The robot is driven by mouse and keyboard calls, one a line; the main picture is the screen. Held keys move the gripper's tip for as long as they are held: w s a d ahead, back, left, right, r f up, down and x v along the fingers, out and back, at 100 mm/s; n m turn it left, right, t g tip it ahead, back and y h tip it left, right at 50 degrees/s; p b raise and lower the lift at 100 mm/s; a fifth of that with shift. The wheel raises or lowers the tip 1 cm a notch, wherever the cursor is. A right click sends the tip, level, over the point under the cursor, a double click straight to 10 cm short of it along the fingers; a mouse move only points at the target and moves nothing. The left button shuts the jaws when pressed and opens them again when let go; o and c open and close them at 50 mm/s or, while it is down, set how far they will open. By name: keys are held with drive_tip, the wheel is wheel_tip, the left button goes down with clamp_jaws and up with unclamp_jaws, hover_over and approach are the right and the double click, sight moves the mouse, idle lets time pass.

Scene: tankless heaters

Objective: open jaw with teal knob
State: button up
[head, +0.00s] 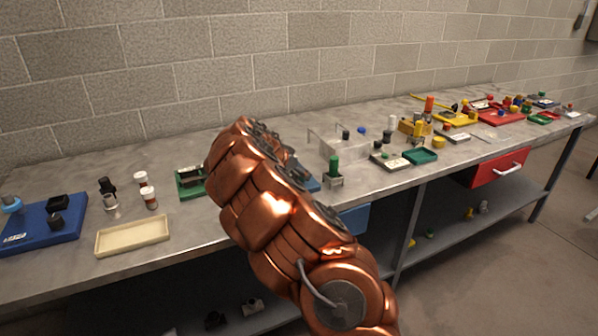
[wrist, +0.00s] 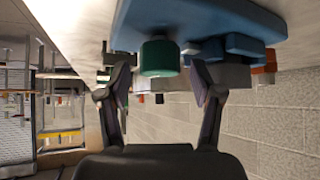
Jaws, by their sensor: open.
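The teal knob (wrist: 160,57) is a short cylinder, in the upper middle of the wrist view, at the edge of a blue base (wrist: 190,22). Blue-grey blocks (wrist: 240,45), which look like vise jaws, stand beside it; I cannot tell how far apart they are. My gripper (wrist: 160,80) is open, one finger on each side of the knob's line, with the knob centred just beyond the fingertips. I see no contact. In the head view my arm hides the gripper and knob; only a bit of the blue base (head: 312,184) shows.
The long grey bench (head: 75,270) runs along a block wall.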

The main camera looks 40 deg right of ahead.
drive_tip(key=shift+x, duration=0.8)
drive_tip(key=c, duration=1.1)
